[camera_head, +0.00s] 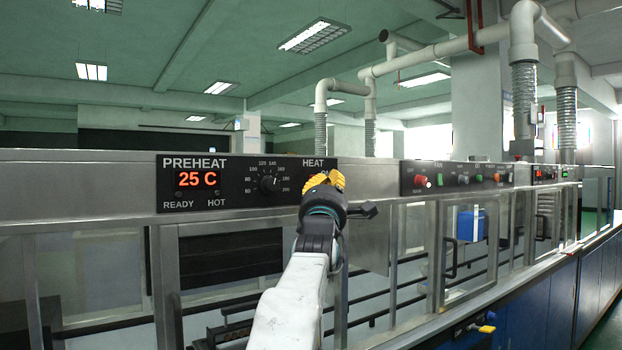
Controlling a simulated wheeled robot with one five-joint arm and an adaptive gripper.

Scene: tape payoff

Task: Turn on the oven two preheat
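A black control panel (232,203) on the steel front carries the words PREHEAT and HEAT. Its orange display (197,180) reads 25 C, above the READY and HOT labels. A round black dial (268,184) with a numbered scale sits to the right of the display. My gripper (325,182), with yellow fingertips, is in front of the panel's right end, just under the HEAT label. It hides whatever is there. I cannot tell whether it touches the panel or whether its fingers are open. No oven number is readable.
A second panel (457,177) with several coloured knobs is farther right, and a smaller panel (556,173) with red lights is beyond it. Glass doors with dark handles (451,250) line the front below. A blue box (471,226) shows behind the glass.

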